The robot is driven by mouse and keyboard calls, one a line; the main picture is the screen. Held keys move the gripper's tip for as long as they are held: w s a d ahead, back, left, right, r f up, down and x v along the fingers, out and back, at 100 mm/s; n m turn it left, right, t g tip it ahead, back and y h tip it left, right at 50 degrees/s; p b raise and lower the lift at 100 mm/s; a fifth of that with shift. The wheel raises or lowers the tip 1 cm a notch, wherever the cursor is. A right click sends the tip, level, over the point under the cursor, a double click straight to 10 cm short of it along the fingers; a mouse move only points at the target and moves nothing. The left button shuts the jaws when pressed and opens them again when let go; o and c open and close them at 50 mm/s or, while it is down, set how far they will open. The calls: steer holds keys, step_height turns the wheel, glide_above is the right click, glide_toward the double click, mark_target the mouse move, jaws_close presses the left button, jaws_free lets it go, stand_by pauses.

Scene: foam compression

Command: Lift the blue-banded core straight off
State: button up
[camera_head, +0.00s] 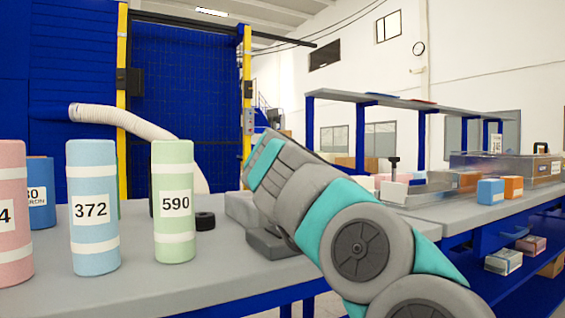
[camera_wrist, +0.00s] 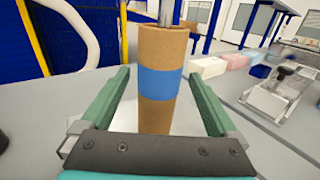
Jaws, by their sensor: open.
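The blue-banded core (camera_wrist: 160,50) is a brown cardboard tube with a blue band around its middle. In the wrist view it stands upright, with a grey metal rod showing at its top. My gripper (camera_wrist: 160,85) is open, with one green finger on each side of the core and a visible gap on both sides. The foot of the core is hidden behind the gripper's dark front plate. In the head view my arm hides the core and the gripper.
A blue roll marked 372 (camera_head: 93,240), a green roll marked 590 (camera_head: 175,235) and a pink roll (camera_head: 12,215) stand on the grey table (camera_head: 215,290) at left. A black ring (camera_head: 205,221) lies behind them. Small foam blocks (camera_wrist: 207,67) and a metal fixture (camera_wrist: 275,93) are right of the core.

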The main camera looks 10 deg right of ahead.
steer(key=x, duration=0.3)
steer(key=shift+w+p, duration=0.35)
steer(key=shift+p, duration=0.05)
steer(key=shift+c, duration=0.2)
steer(key=c, duration=1.4)
steer(key=shift+r, duration=0.1)
